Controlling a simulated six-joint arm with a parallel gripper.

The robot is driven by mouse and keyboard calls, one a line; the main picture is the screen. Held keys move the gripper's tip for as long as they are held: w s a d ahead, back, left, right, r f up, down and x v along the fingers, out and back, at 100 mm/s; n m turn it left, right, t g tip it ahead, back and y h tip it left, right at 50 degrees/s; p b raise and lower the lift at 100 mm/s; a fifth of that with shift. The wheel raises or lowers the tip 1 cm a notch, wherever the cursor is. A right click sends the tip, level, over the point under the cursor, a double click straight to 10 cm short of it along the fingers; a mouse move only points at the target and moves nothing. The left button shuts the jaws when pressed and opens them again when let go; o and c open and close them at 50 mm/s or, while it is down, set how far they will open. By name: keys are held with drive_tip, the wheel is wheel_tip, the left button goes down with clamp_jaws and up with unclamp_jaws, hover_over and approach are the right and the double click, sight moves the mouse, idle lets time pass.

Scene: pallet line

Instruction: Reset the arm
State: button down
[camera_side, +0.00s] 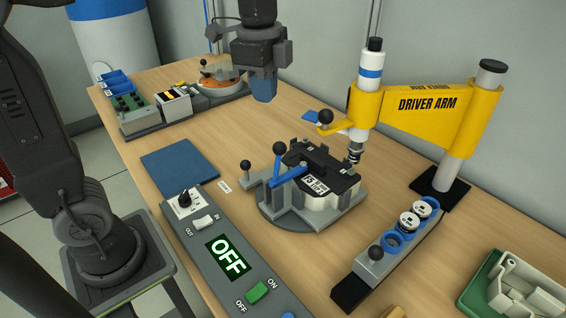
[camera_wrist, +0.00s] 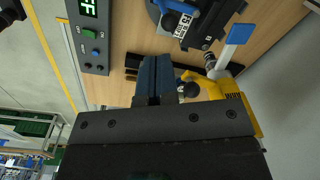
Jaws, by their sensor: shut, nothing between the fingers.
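My gripper (camera_side: 264,88) hangs high above the back part of the wooden table in the side view, fingers pointing down, touching nothing. In the wrist view its blue fingers (camera_wrist: 154,75) are together with nothing between them. Below and in front of it, a clamp fixture (camera_side: 315,190) holds a dark and white part under a blue lever. The yellow driver arm (camera_side: 425,103) stands to the right of my gripper. It also shows in the wrist view (camera_wrist: 222,90), partly hidden behind the gripper body.
A control panel (camera_side: 215,240) with an OFF display lies along the near edge. A blue mat (camera_side: 180,165) lies left of the fixture. A rack (camera_side: 390,248) with round parts and a green tray (camera_side: 480,300) are at right. A round station (camera_side: 218,82) is at back left.

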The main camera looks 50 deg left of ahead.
drive_tip(key=s+a+f+n+t, duration=0.1)
drive_tip(key=s+f+n+t, duration=0.4)
drive_tip(key=s+n, duration=0.7)
drive_tip(key=shift+s+f, duration=0.4)
drive_tip(key=shift+s, duration=0.25)
